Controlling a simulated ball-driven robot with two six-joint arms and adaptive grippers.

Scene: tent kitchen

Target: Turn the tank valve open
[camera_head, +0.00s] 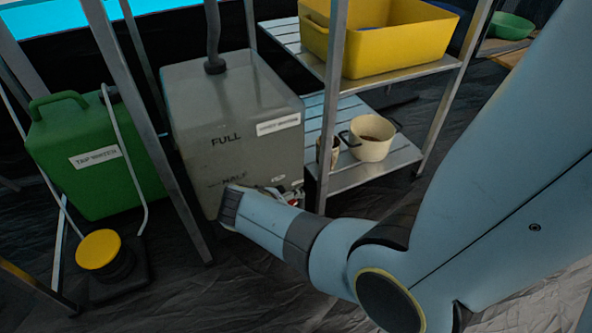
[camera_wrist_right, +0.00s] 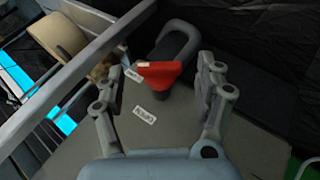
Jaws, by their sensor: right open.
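The tank (camera_head: 238,110) is a grey box marked FULL, with a half mark lower down partly behind my right arm. Its valve has a red handle (camera_wrist_right: 160,72), seen in the right wrist view, between two small white labels on the grey tank face. A dark curved pipe is just beyond the handle. My right gripper (camera_wrist_right: 162,78) is open, with one finger on each side of the red handle and visible gaps to both. In the head view my right wrist hides most of the valve; only a bit of red (camera_head: 291,197) shows. My left gripper is not in view.
A metal shelf rack (camera_head: 362,176) stands right of the tank, with a yellow tub (camera_head: 400,45) above and a cream pot (camera_head: 369,138) below. A green water can (camera_head: 95,155) and a yellow-topped foot pump (camera_head: 98,250) stand to the left. Metal posts stand close to the tank.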

